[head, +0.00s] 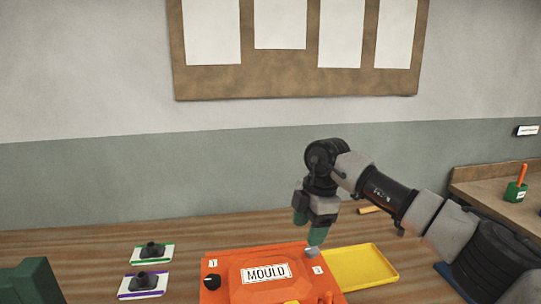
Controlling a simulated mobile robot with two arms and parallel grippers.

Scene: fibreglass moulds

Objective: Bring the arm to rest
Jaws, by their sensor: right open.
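My right arm comes in from the right. Its gripper (309,230) points down over the back right part of an orange mould (240,272) labelled "MOULD", near the grey knob (312,252) there. The green-tipped fingers are open, and I see nothing held between them. I cannot tell how high the fingertips are above the mould. My left gripper is not clearly in view.
A yellow tray (362,268) lies right of the mould. Two cards with black knobs, one green-edged (165,249) and one purple-edged (128,287), lie to the left. A side bench (470,174) at right holds a green block (515,192) with an orange handle.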

